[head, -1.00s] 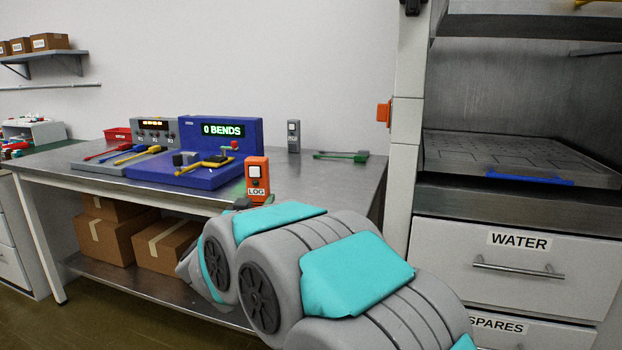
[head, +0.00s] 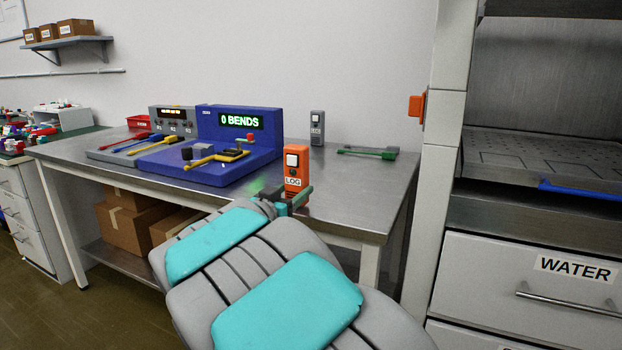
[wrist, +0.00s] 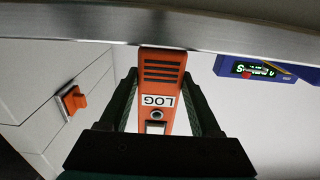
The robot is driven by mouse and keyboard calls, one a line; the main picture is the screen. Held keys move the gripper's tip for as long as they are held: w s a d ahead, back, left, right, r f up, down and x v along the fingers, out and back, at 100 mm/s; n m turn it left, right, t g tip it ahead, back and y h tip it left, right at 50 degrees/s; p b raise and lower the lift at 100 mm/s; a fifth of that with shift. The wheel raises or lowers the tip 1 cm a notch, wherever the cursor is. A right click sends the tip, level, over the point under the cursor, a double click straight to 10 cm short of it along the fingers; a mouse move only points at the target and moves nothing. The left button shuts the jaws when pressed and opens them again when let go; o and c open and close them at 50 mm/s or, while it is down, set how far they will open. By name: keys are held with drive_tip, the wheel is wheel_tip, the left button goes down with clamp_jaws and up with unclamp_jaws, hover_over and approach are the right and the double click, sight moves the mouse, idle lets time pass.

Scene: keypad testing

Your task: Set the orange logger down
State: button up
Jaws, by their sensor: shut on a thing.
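The orange logger (head: 296,163), a small upright box labelled LOG with a pale screen, is between the jaws of my gripper (head: 290,200). In the head view it appears in front of the steel bench top (head: 345,190), near its front edge; I cannot tell whether its base touches the bench. In the wrist view the logger (wrist: 160,85) is upside down between the two dark fingers of my gripper (wrist: 163,95), and its base end meets the bench edge (wrist: 100,28) in the picture. My arm hides part of the bench front.
A blue tester (head: 225,150) reading 0 BENDS stands left on the bench. Bare bench is right of the logger. A white cabinet with a WATER drawer (head: 530,280) stands at right.

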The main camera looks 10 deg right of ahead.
drive_tip(key=x, duration=0.9)
drive_tip(key=shift+w+d, duration=0.15)
drive_tip(key=shift+d, duration=0.05)
drive_tip(key=shift+a+f, duration=0.1)
drive_tip(key=shift+a, duration=0.05)
drive_tip(key=shift+f, duration=0.2)
drive_tip(key=o, duration=1.4)
drive_tip(key=shift+o, duration=0.2)
drive_tip(key=shift+r, duration=0.25)
drive_tip(key=v, duration=1.2)
drive_tip(key=shift+f, duration=0.1)
